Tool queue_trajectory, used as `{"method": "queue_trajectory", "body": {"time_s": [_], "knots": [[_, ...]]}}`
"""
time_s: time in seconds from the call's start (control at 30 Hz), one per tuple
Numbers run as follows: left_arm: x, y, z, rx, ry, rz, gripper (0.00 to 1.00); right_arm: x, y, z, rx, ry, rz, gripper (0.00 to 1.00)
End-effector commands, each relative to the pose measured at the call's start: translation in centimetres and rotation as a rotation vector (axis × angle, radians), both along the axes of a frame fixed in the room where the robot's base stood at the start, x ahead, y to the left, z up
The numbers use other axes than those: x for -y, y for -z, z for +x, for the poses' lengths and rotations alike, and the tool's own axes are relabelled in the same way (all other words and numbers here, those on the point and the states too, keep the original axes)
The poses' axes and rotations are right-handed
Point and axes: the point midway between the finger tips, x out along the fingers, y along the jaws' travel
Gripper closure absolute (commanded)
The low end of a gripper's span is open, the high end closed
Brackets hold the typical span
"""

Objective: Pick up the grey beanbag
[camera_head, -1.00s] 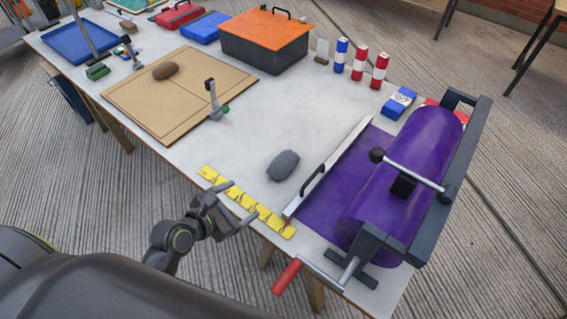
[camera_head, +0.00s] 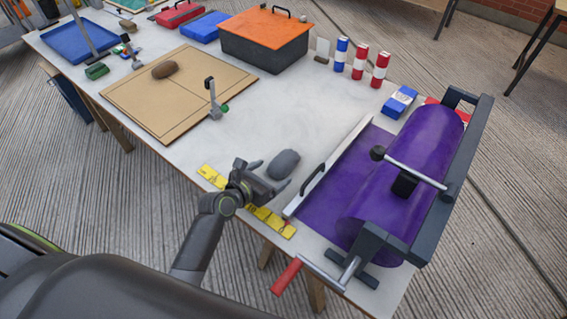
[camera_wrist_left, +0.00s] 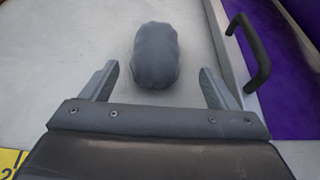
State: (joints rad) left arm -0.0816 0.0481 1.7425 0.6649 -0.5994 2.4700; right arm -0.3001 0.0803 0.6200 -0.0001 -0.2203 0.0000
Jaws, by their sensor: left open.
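The grey beanbag (camera_head: 283,164) lies on the white table top, left of the purple roll's silver bar. My left gripper (camera_head: 266,174) is open just on the near side of the beanbag, above the yellow numbered strip. In the left wrist view the beanbag (camera_wrist_left: 155,55) lies ahead, between the lines of the two open fingers (camera_wrist_left: 157,85), mostly beyond their tips. Nothing is between the fingers' bases. I cannot tell whether a finger touches it. My right gripper is not in view.
A silver bar with a black handle (camera_head: 312,180) stands close on the right, edging purple sheet from a large roll (camera_head: 405,180). A yellow numbered strip (camera_head: 274,222) runs along the near edge. A cardboard board (camera_head: 165,105) with a brown beanbag (camera_head: 165,70) lies left. The table beyond the grey beanbag is clear.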

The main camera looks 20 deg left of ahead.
Motion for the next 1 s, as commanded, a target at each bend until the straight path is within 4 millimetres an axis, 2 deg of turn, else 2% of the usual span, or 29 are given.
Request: {"method": "queue_trajectory", "body": {"time_s": [0.17,0.5,0.8,1.0], "knots": [[0.2,0.3,1.0,0.001,0.0,0.001,0.19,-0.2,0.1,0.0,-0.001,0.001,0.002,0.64],[1.1,1.7,4.8,0.0,0.0,0.0,0.19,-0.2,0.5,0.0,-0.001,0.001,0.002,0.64],[1.3,1.9,5.1,-0.001,-0.001,0.001,0.19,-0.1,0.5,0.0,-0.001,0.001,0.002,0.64],[1.2,1.9,5.0,-0.001,-0.001,0.001,0.45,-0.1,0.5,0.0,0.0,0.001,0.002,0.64]]}}
